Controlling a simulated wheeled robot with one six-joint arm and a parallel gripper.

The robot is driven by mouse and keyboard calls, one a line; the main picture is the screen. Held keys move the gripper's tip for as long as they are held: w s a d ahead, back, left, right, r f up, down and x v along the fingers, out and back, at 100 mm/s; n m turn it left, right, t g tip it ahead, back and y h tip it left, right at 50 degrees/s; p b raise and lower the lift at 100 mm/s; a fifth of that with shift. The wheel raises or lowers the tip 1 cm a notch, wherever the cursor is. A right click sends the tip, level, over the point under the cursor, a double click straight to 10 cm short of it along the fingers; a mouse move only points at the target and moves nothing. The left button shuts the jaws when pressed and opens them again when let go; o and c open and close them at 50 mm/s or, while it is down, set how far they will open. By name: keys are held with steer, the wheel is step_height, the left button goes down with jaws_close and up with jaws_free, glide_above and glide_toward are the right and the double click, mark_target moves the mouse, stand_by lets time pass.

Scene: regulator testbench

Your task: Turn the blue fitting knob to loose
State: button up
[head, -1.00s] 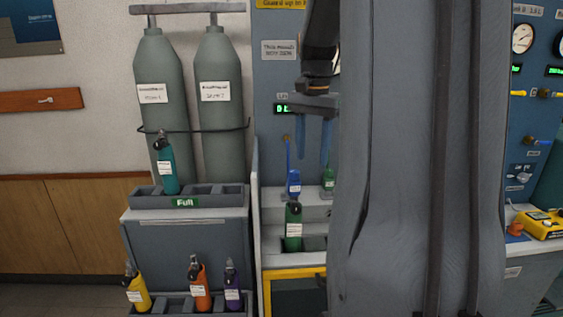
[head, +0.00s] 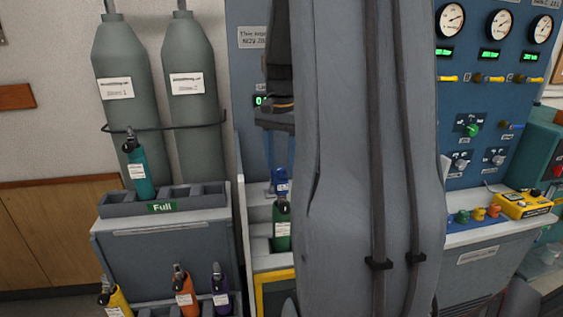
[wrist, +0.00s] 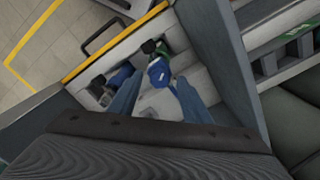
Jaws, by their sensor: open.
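A blue bottle-like fitting (head: 281,182) with a white label stands at the test bench, behind a green bottle (head: 282,228). My gripper (head: 280,160) is above it, fingers pointing down and partly hidden by my arm. In the wrist view the gripper (wrist: 160,84) is open, with a finger on each side of the blue fitting (wrist: 158,72). Whether the fingers touch it cannot be told.
My arm hides the bench's middle. A teal bottle (head: 139,172) stands in the Full rack (head: 118,208); yellow, orange and purple bottles are below. Two grey cylinders (head: 122,75) stand behind. Gauges and a green knob (head: 473,130) are on the right panel; a yellow device (head: 524,205) lies below.

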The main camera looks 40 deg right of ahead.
steer(key=shift+f, duration=0.35)
steer(key=c, duration=1.1)
steer(key=shift+o, duration=0.2)
steer(key=n+p, duration=0.4)
steer(key=n, duration=0.1)
steer(key=shift+r+n, duration=0.15)
steer(key=shift+n, duration=0.15)
steer(key=n+p, duration=0.3)
steer(key=n, duration=0.2)
steer(key=shift+n, duration=0.3)
